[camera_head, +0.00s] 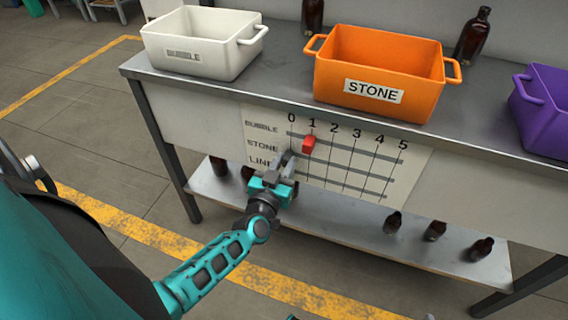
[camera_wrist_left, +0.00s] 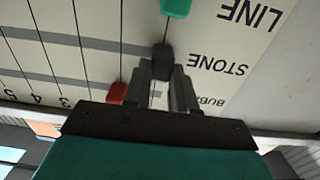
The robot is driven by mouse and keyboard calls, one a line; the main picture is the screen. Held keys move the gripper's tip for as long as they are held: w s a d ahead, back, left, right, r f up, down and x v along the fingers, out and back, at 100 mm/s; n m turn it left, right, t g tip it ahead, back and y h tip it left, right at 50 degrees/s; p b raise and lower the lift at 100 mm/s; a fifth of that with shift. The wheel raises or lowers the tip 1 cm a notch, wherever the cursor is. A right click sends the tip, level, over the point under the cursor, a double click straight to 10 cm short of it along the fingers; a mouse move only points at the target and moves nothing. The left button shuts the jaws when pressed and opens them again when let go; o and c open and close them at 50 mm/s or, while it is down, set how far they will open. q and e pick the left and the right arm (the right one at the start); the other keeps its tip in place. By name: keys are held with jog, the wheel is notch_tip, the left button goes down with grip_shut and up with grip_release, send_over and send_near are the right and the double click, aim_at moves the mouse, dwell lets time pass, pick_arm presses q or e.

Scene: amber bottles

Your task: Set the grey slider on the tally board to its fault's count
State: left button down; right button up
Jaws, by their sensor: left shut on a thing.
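The tally board (camera_head: 415,158) is on the front of the bench, with rows BUBBLE, STONE and LINE and columns 0 to 5. The dark grey slider (camera_wrist_left: 163,62) is on the STONE row, at the row's 0 end. My left gripper (camera_head: 288,160) is shut on it; in the left wrist view its fingers (camera_wrist_left: 165,82) are on either side of the slider. The red slider (camera_head: 309,144) is on the BUBBLE row near 1. A green slider (camera_wrist_left: 176,7) shows on the LINE row in the wrist view; the gripper hides it in the head view.
On the bench top stand a white BUBBLE crate (camera_head: 200,45), an orange STONE crate (camera_head: 380,65) and a purple crate (camera_head: 545,110). Amber bottles stand behind them (camera_head: 473,38). More bottles stand on the lower shelf (camera_head: 345,225).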

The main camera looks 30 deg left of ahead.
aim_at(303, 170)
pick_arm(q)
jog(key=d, duration=0.2)
jog(key=w+d+p, duration=0.1)
jog(key=d, duration=0.2)
jog(key=shift+w, duration=0.1)
dwell(0.3)
jog(key=c, duration=0.9)
grip_release()
jog(key=shift+a, duration=0.1)
jog(key=p+v, duration=0.4)
jog(key=v, duration=0.9)
jog(key=shift+p, duration=0.35)
